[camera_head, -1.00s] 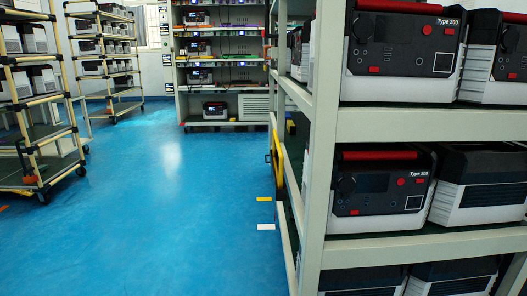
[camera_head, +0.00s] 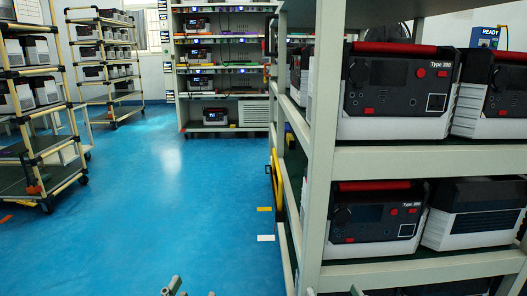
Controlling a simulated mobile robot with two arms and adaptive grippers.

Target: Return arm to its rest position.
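Small grey metal parts of my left gripper (camera_head: 190,291) poke up at the bottom edge, left of centre, over the blue floor. Similar small parts of my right gripper (camera_head: 334,292) show at the bottom edge in front of the near rack. Most of both grippers and both arms are cut off by the frame, so their opening cannot be judged. No object shows in either one.
Yellow-framed carts (camera_head: 62,85) with units stand at left. A back rack (camera_head: 255,113) holds more units. The blue floor (camera_head: 170,210) between them is clear.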

